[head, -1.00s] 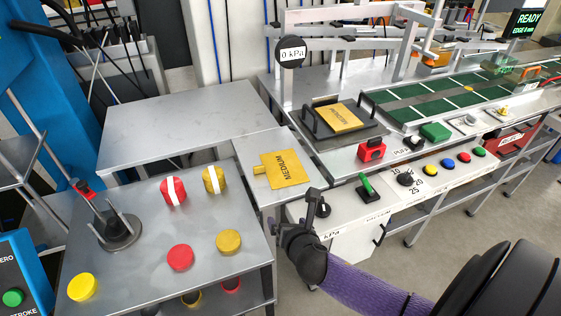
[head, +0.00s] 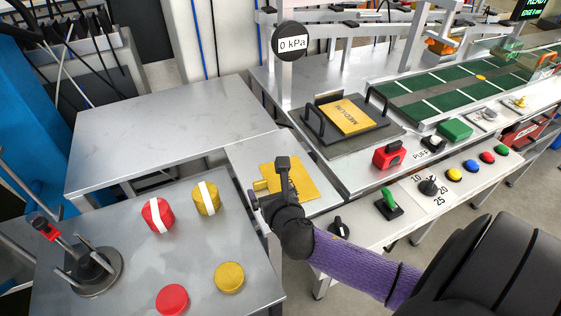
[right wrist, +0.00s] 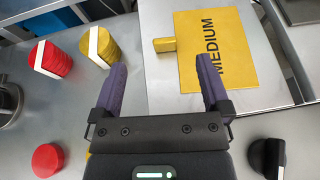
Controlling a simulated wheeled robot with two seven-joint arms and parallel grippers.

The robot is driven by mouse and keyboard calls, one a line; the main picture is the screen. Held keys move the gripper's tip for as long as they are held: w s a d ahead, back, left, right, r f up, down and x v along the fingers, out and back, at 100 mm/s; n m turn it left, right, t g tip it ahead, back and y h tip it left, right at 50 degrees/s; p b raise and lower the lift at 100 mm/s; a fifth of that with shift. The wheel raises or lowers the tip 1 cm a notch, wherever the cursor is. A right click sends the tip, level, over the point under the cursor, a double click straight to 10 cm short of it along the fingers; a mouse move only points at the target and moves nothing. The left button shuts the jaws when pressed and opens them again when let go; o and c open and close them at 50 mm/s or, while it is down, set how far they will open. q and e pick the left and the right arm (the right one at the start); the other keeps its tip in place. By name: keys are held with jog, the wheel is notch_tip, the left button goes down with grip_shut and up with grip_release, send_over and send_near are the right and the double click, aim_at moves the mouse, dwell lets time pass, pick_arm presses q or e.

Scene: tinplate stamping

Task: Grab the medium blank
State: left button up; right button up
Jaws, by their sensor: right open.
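The medium blank (head: 304,181) is a flat yellow plate marked MEDIUM, lying on a small grey side table. A short yellow tab (right wrist: 166,44) sticks out from its left edge. My right gripper (head: 268,185) is open and partly covers the blank in the head view. In the right wrist view my right gripper (right wrist: 163,78) has its purple fingers apart and empty, with the tab ahead between them and the blank (right wrist: 217,50) ahead and right. A second yellow MEDIUM plate (head: 353,117) sits in a dark handled fixture. My left gripper is not in view.
A front table holds red and yellow round pieces, including a striped red one (head: 158,215), and a dark stand (head: 95,270). A control panel with a green lever (head: 389,200) lies right. The back-left grey table (head: 165,130) is clear.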

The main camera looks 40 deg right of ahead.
jog(key=b, duration=0.3)
send_near(260, 183)
jog(key=shift+w+d+f, duration=0.1)
jog(key=shift+w+f, duration=0.4)
jog(key=shift+f, duration=0.1)
jog(key=b+x, duration=0.4)
jog(key=x, duration=0.5)
jog(key=shift+d+r, duration=0.15)
jog(key=shift+w+d, duration=0.1)
jog(key=shift+w, duration=0.3)
jog(key=shift+r, duration=0.1)
jog(key=shift+c, duration=0.8)
grip_shut()
